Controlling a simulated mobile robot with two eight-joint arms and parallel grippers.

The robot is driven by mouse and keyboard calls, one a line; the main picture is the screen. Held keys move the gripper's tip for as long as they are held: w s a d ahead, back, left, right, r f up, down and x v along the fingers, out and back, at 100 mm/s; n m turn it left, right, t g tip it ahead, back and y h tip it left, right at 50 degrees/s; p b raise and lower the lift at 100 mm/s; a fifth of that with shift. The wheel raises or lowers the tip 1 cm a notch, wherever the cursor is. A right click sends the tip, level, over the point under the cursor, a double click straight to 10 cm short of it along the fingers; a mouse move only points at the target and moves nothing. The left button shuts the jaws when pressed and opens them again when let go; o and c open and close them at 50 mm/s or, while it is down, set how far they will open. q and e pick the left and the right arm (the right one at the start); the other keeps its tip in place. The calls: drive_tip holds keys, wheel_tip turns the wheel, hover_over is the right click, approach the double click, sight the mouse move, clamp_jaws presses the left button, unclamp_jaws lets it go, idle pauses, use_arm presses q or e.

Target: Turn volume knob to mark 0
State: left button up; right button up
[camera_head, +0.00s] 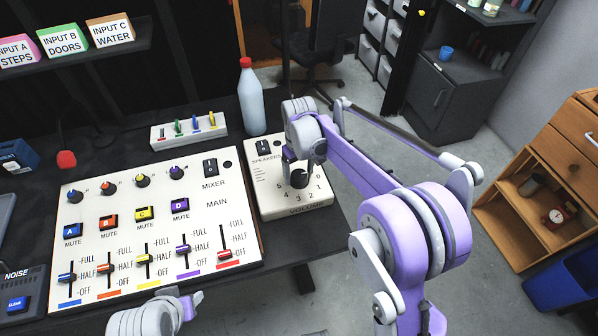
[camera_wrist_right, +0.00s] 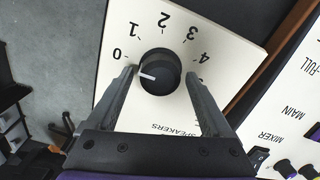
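The black round volume knob (camera_head: 299,178) sits on the cream speakers box (camera_head: 268,204), beside the mixer. In the right wrist view the knob (camera_wrist_right: 160,72) has a white pointer line directed left, roughly toward the printed 0 (camera_wrist_right: 120,54). My right gripper (camera_head: 302,160) is above the knob, pointing down. In the wrist view its two fingers (camera_wrist_right: 161,76) are apart, one on each side of the knob, with small gaps showing. My left gripper (camera_head: 191,304) is low in the head view, in front of the mixer; its finger opening is unclear.
The mixer panel (camera_head: 220,262) with knobs, mute buttons and sliders lies left of the speakers box. A white bottle (camera_head: 251,103) with a red cap and a small switch box (camera_head: 160,138) stand behind. Free floor is right of the table.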

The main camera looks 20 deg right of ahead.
sight(300, 175)
drive_tip(key=shift+o, duration=0.2)
use_arm(q)
drive_tip(key=shift+w+r+p, duration=0.1)
drive_tip(key=shift+r+p, duration=0.4)
use_arm(e)
wheel_tip(300, 175, up, 11)
drive_tip(key=shift+f, duration=0.1)
drive_tip(key=s+d+r+m+t+p, duration=0.2)
drive_tip(key=s+r+p, duration=0.15)
drive_tip(key=s, duration=0.95)
use_arm(q)
wheel_tip(300, 175, up, 7)
drive_tip(key=w+p, duration=0.1)
drive_tip(key=p, duration=0.1)
drive_tip(key=shift+w+f, duration=0.2)
drive_tip(key=shift+w, duration=0.05)
use_arm(e)
drive_tip(key=s+d+f+m+t, duration=0.1)
drive_tip(key=s+f+t, duration=0.2)
drive_tip(key=s, duration=1.1)
drive_tip(key=shift+s+f+m, duration=0.15)
drive_tip(key=shift+f+m, duration=0.15)
drive_tip(key=shift+f, duration=0.15)
use_arm(q)
drive_tip(key=shift+c, duration=0.3)
